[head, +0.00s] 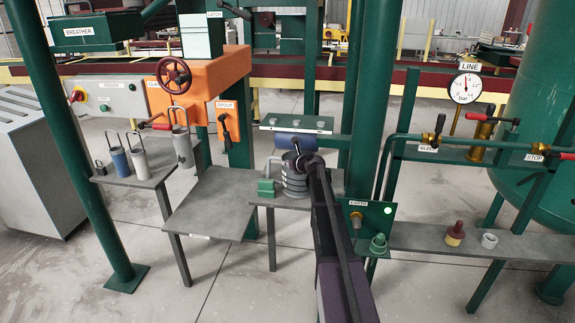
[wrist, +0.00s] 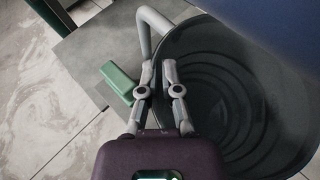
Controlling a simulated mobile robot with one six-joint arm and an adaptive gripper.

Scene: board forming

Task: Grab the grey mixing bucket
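The grey mixing bucket (head: 295,184) stands upright on a grey shelf, with ribbed sides and a thin handle. In the wrist view I look down into its dark round inside (wrist: 225,85), with ringed steps and a light grey curved handle (wrist: 150,27) at its upper left. My gripper (wrist: 159,68) is at the bucket's left rim, close to the handle. A gap shows between the two fingertips, and I cannot tell whether either touches the rim. In the head view my arm comes up from below and my gripper (head: 303,160) overlaps the bucket's top.
A blue cylinder (head: 297,141) hangs just above the bucket. A green block (head: 266,188) lies left of it, also in the wrist view (wrist: 118,83). The lower grey table (head: 210,205) is clear. A green post (head: 372,110) stands to the right.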

